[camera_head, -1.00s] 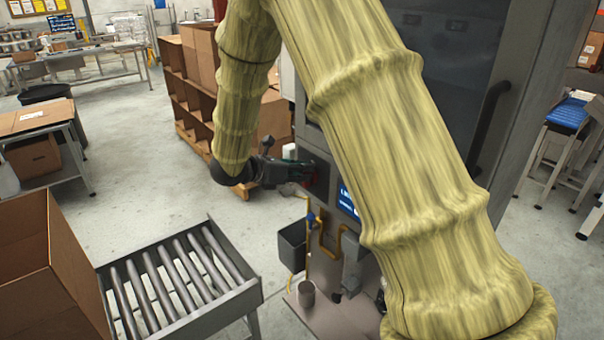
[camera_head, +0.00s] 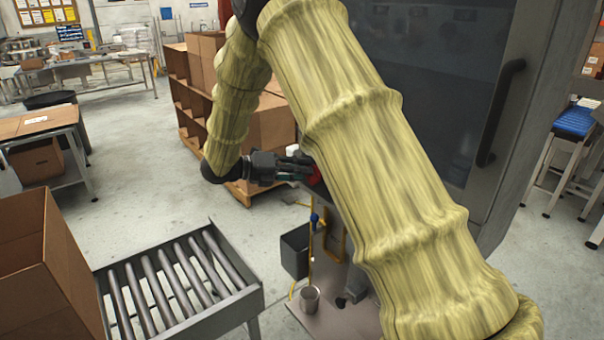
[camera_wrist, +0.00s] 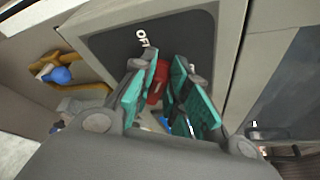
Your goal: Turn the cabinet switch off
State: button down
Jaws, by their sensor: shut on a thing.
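The grey cabinet (camera_head: 512,130) stands at the right in the head view, its lower front largely hidden behind my arm. In the wrist view its dark switch panel (camera_wrist: 105,47) carries a white "OFF" label above a red switch handle (camera_wrist: 157,86). My gripper (camera_wrist: 163,88) has its green-padded fingers on either side of the red handle, shut on it. In the head view my gripper (camera_head: 302,170) is at the cabinet front, with a bit of red showing at its fingertips. The handle's far end and the rest of the panel's labels are hidden by the fingers.
A yellow pipe with a blue knob (camera_wrist: 60,75) is left of the panel. Below my gripper are a dark bin (camera_head: 295,250) and a metal cup (camera_head: 310,298). A roller conveyor (camera_head: 180,285) and cardboard box (camera_head: 45,270) stand at the left front. Open floor lies behind them.

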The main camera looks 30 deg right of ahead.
jog(key=shift+w+f+n+g+h+b, duration=0.1)
jog(key=shift+f+n+g+h+b, duration=0.2)
jog(key=shift+n, duration=0.55)
jog(key=shift+w+f+n+g+h+b, duration=0.15)
jog(key=shift+n+g+h+b, duration=0.2)
jog(key=shift+n, duration=0.55)
jog(key=shift+f+n+g+h+b, duration=0.2)
jog(key=shift+n+h+b, duration=0.2)
jog(key=shift+n, duration=0.45)
jog(key=c, duration=1.4)
grip_release()
jog(key=shift+f, duration=0.1)
jog(key=v, duration=1.2)
